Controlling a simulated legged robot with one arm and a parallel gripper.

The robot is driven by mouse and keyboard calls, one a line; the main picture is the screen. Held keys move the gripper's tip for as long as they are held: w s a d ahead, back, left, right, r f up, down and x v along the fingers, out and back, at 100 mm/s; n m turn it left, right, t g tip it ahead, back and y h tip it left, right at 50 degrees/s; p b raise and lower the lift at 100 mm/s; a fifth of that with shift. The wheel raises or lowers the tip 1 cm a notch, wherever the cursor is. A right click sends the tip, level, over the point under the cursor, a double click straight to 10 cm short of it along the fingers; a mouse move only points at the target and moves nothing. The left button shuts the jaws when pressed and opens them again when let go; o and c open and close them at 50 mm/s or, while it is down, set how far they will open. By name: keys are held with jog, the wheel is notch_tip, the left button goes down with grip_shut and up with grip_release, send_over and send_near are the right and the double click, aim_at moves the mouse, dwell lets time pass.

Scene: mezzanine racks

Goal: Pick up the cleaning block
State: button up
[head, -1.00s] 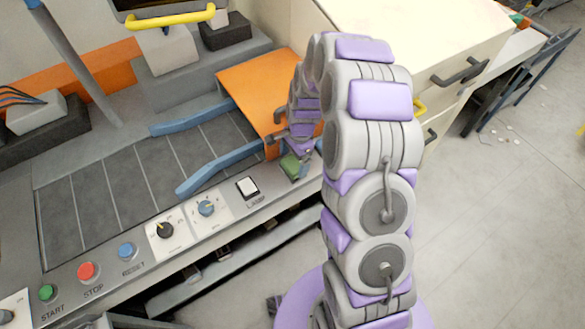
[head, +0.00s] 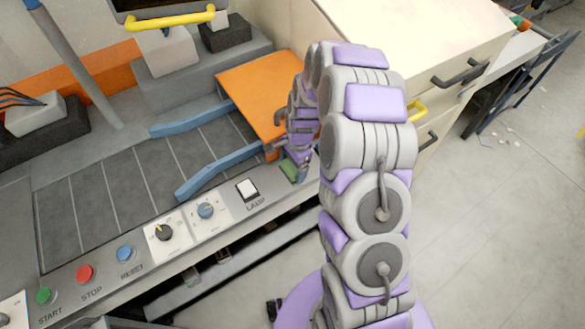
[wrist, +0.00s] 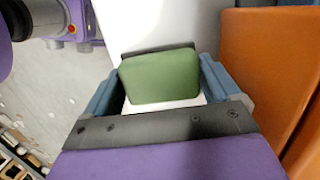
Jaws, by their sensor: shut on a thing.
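The cleaning block is a green block with rounded corners. In the wrist view the green cleaning block (wrist: 160,80) sits between the two blue fingers of my gripper (wrist: 158,68), which is shut on it. In the head view the block (head: 290,171) shows only in part at the right end of the control panel's ledge, below my gripper (head: 296,161). The arm and gripper hide much of it there. I cannot tell whether it still touches the ledge.
An orange panel (head: 262,90) stands close behind my gripper, with blue guide rails (head: 218,171) to its left. A lamp switch (head: 247,188), knobs and buttons line the panel's front. A cream cabinet (head: 400,40) stands behind the arm. Open floor lies to the right.

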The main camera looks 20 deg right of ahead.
aim_at(291, 167)
jog(key=shift+r, duration=0.15)
jog(key=shift+r, duration=0.6)
notch_tip(291, 167, up, 2)
jog(key=shift+r+p, duration=0.15)
jog(key=shift+p, duration=0.35)
jog(key=s+r+p, duration=0.1)
jog(key=s+p, duration=0.1)
jog(key=s, duration=1.4)
jog(key=shift+r, duration=0.1)
jog(key=o, duration=0.6)
jog(key=c, duration=0.4)
